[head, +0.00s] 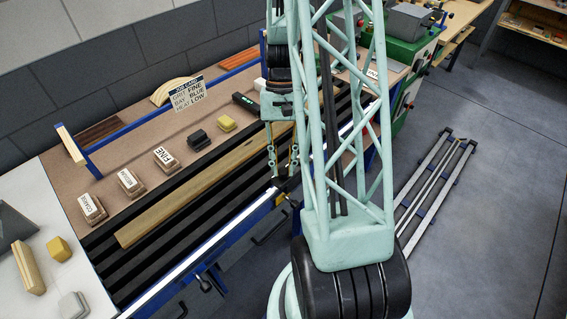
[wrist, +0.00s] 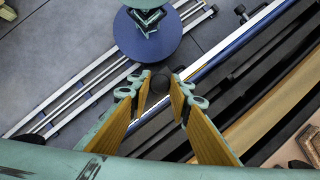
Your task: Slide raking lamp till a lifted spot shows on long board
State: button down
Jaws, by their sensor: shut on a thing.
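The long board (head: 190,192) is a pale wooden strip lying along the black slats of the bench. In the wrist view the board (wrist: 268,122) shows at the right. I can make out no lifted spot on it. My gripper (head: 283,162) hangs over the front side of the bench, near the board's far end. In the wrist view its fingers (wrist: 158,92) close around a dark round knob (wrist: 160,83), probably the raking lamp's handle. The lamp body is mostly hidden by my gripper and arm. A bright white rail (head: 180,282) runs along the bench's front edge.
Sanding blocks marked coarse (head: 92,208), medium (head: 130,182) and fine (head: 166,159) stand behind the board. A low rail track (head: 432,190) lies on the floor at right.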

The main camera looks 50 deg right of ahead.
jog(key=shift+a, duration=0.4)
jog(key=c, duration=2.4)
grip_release()
jog(key=shift+w+d+r, duration=0.1)
jog(key=shift+r, duration=0.05)
jog(key=v, duration=1.1)
jog(key=shift+d+r, duration=0.15)
jog(key=shift+r, duration=0.15)
jog(key=shift+w, duration=0.1)
